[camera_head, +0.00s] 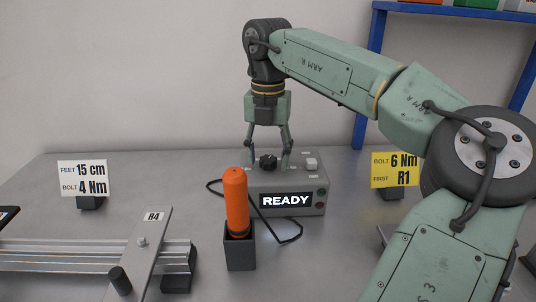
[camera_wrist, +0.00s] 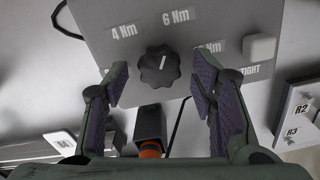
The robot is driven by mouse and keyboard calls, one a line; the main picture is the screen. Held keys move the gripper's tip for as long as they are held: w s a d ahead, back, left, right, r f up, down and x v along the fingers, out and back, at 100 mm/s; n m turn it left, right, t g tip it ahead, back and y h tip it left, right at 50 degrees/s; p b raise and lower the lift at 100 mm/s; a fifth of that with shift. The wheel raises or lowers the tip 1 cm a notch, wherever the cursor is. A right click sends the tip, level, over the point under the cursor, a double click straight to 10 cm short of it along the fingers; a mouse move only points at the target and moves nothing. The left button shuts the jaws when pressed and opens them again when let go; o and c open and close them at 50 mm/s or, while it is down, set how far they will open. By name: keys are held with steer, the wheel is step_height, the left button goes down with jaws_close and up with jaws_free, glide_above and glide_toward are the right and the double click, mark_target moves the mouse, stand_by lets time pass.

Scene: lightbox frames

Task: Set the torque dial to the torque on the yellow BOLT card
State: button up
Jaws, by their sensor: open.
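The yellow card (camera_head: 394,170) at the right reads BOLT 6 Nm, FIRST R1. The torque dial (camera_head: 268,161) is a black knob on top of a grey box (camera_head: 314,200) whose screen reads READY. In the wrist view the dial (camera_wrist: 160,66) has a white pointer line, which points up and slightly right, toward the 6 Nm label (camera_wrist: 175,17). The 4 Nm label (camera_wrist: 123,31) is to its left; a third Nm label (camera_wrist: 212,47) is partly hidden by a finger. My gripper (camera_wrist: 159,88) is open, its fingers on either side of the dial, apart from it.
A white button (camera_wrist: 259,47) is right of the dial. An orange-handled tool (camera_head: 236,200) stands in a black holder in front of the box, by a black cable. A white card (camera_head: 82,178) reads FEET 15 cm, BOLT 4 Nm. A rail with an R4 plate (camera_head: 145,240) lies front left.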

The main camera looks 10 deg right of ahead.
mark_target(268, 160)
step_height(268, 160, up, 7)
steer(key=shift+r, duration=0.2)
steer(key=shift+s, duration=0.1)
stand_by(0.4)
